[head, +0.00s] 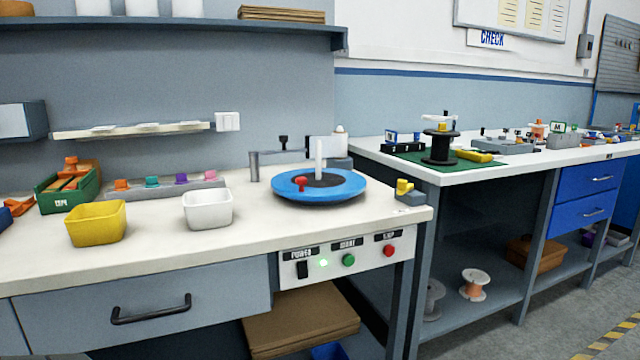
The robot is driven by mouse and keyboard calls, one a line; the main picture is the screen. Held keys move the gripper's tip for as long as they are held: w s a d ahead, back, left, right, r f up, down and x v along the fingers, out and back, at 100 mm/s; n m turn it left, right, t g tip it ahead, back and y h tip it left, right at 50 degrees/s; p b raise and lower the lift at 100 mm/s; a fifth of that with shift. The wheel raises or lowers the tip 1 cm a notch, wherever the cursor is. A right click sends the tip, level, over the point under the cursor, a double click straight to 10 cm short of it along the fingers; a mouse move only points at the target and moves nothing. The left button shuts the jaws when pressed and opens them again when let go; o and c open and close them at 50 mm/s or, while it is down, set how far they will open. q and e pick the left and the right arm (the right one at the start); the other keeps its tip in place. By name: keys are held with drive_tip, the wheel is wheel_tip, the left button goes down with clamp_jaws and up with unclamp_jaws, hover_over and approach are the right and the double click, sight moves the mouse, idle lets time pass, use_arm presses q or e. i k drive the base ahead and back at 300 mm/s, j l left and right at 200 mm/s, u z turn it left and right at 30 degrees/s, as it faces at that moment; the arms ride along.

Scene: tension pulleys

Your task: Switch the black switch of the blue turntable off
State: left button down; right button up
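The blue turntable (346,190) sits on the white-topped bench near its right end. It has a dark centre, a white upright post and a small red knob on its left side. The control panel (326,268) is on the bench front below it. The black switch (303,270) is at the panel's left under the label POWER. I cannot tell the tilt of the switch clearly. Neither of my grippers is in view.
A green button (348,260) and a red button (388,250) share the panel. A white bin (208,210) and a yellow bin (96,224) stand on the bench left of the turntable. A drawer handle (151,310) sticks out below. The space before the panel looks clear.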

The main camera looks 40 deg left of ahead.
sight(302, 265)
drive_tip(key=u, duration=1.45)
